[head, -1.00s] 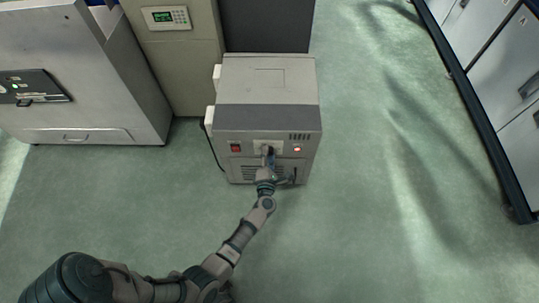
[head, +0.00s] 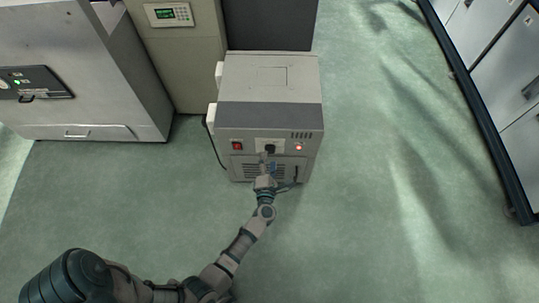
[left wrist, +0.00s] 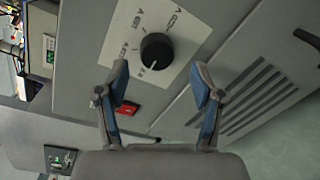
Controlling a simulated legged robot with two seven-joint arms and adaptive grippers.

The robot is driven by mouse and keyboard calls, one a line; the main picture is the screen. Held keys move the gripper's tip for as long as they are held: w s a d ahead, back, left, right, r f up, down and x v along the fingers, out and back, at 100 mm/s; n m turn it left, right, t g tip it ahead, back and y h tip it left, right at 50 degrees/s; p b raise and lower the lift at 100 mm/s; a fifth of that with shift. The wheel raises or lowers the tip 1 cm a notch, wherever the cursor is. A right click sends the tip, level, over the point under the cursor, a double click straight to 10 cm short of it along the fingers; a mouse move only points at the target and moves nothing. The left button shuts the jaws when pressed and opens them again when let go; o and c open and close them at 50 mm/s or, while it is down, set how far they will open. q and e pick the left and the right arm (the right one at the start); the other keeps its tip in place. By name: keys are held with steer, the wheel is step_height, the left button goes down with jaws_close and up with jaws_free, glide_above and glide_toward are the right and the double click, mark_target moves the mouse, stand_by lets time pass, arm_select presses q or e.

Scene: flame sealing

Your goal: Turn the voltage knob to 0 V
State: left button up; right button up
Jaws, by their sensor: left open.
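The voltage knob (left wrist: 156,51) is a round black dial with a white pointer line, set on a light plate (left wrist: 185,30) with printed markings. In the left wrist view its pointer aims down toward the lower edge of the plate. The knob also shows in the head view (head: 270,149) on the front of a grey box-shaped unit (head: 268,80). My left gripper (left wrist: 160,84) is open and empty, its two blue-padded fingers apart, with the knob beyond the gap between the tips and clear of both. It also shows in front of the panel in the head view (head: 266,168). My right gripper is not in view.
A red switch (head: 237,146) is left of the knob and a lit red lamp (head: 298,147) is right of it. Vent slots (left wrist: 250,95) lie below. A metal cabinet (head: 80,70) stands at left and lockers (head: 510,80) at right. Green floor between is clear.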

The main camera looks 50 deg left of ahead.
arm_select(q)
steer(key=v, duration=0.4)
steer(key=shift+s+d+f, duration=0.1)
stand_by(0.4)
